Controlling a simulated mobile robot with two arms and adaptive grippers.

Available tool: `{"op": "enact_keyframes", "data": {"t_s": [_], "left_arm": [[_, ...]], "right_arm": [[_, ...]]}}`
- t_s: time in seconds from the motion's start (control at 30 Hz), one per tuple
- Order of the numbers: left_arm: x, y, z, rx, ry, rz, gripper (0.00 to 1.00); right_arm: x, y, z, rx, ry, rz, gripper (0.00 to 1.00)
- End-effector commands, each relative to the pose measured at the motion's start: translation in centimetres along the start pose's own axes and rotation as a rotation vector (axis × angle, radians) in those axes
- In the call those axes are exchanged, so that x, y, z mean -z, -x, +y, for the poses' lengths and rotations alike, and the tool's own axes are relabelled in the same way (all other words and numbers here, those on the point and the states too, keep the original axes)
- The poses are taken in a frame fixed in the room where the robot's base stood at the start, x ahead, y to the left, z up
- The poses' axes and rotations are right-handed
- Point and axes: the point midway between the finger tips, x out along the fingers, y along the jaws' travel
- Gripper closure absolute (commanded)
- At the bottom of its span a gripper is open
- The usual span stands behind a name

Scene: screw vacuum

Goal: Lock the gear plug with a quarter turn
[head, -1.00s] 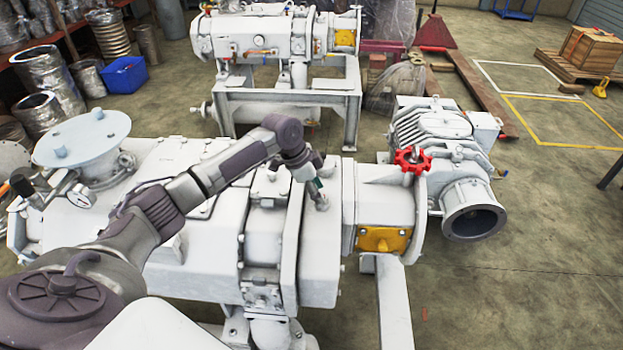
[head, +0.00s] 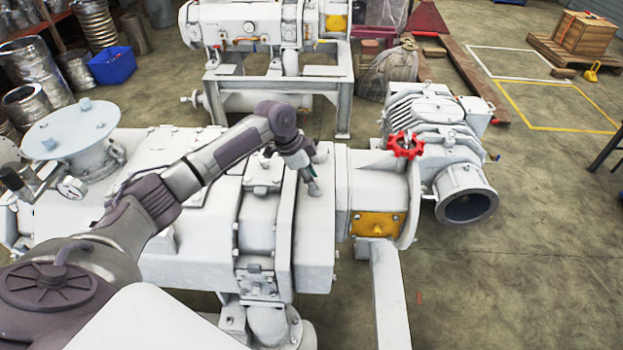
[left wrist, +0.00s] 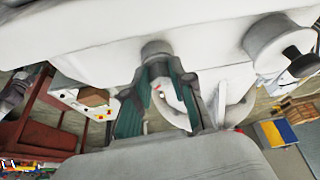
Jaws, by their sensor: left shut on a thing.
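The gear plug (head: 314,189) is a small grey cap on the top of the white gear housing (head: 318,240) of the vacuum pump. My left gripper (head: 311,181) reaches down from above and is shut on the plug. In the left wrist view the gripper's green-lined fingers (left wrist: 163,68) meet the plug (left wrist: 157,48) at their tips, against the white housing. The fingers hide part of the plug, and I cannot tell its exact turn angle. My right gripper is not in view.
A red handwheel (head: 406,145) and a yellow plate (head: 377,224) sit right of the housing. A round flange (head: 70,125) with a gauge stands at the left. Another pump (head: 270,30) stands behind. The floor (head: 530,230) at the right is largely clear.

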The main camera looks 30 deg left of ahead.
Motion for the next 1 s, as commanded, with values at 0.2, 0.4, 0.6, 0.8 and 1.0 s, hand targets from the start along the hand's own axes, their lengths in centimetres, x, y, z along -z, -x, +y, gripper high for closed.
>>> {"op": "enact_keyframes", "data": {"t_s": [0.2,0.4,0.6,0.8,1.0], "left_arm": [[-0.1,-0.4,0.1,-0.069,-0.151,0.000,1.00],[-0.2,-0.5,0.3,-0.121,-0.268,-0.002,1.00],[-0.2,-0.7,0.4,-0.168,-0.375,-0.002,1.00],[-0.2,-0.8,0.5,-0.213,-0.476,-0.002,1.00],[-0.3,-0.8,0.6,-0.245,-0.547,-0.001,1.00]], "right_arm": [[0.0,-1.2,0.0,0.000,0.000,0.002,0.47],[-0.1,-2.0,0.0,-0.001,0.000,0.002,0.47],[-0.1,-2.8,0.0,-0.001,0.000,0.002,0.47],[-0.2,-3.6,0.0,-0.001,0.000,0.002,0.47],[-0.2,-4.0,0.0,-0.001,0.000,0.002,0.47]]}}
